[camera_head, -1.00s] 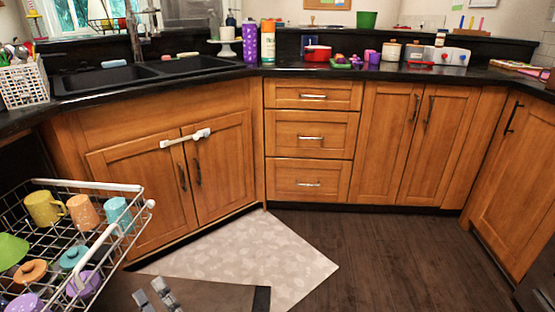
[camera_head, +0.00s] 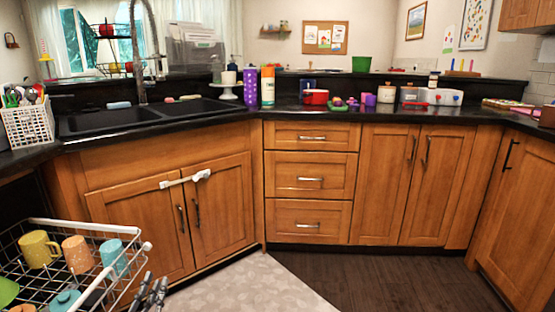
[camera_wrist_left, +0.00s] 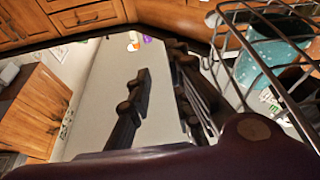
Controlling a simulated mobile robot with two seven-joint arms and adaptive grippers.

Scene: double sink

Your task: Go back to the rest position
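My left gripper (camera_head: 152,290) is low in the head view, just right of the wire dish rack (camera_head: 75,222). In the left wrist view its two dark fingers (camera_wrist_left: 160,95) stand apart with nothing between them. The gripper is open and empty. Beside the fingers in that view, a teal cup (camera_wrist_left: 278,62) shows behind the rack's wires. My right gripper is in neither view now.
The rack holds a yellow mug (camera_head: 38,250), an orange cup (camera_head: 77,254) and other cups. A black double sink (camera_head: 120,120) is set in the dark counter above wooden cabinets. The floor (camera_head: 390,275) right of my left gripper is clear.

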